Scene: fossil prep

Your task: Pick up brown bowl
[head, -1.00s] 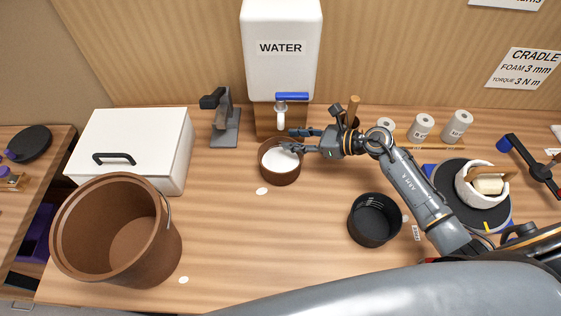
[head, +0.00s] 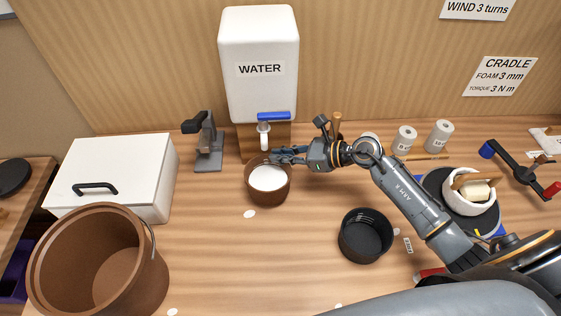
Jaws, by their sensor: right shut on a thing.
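The brown bowl (head: 268,194) holds something white and stands below the tap of the water container, at the middle of the table. My right gripper (head: 276,156) reaches in from the right and is shut on the bowl's far rim. Whether the bowl's base is clear of the table cannot be told. My left gripper is not in view.
The water container (head: 260,95) with its blue-handled tap stands behind the bowl. A large brown bucket (head: 60,259) and a white box (head: 150,185) are at left. A black cup (head: 367,246) stands front right. A grey stand (head: 208,158) is left of the tap. Bare table lies in front.

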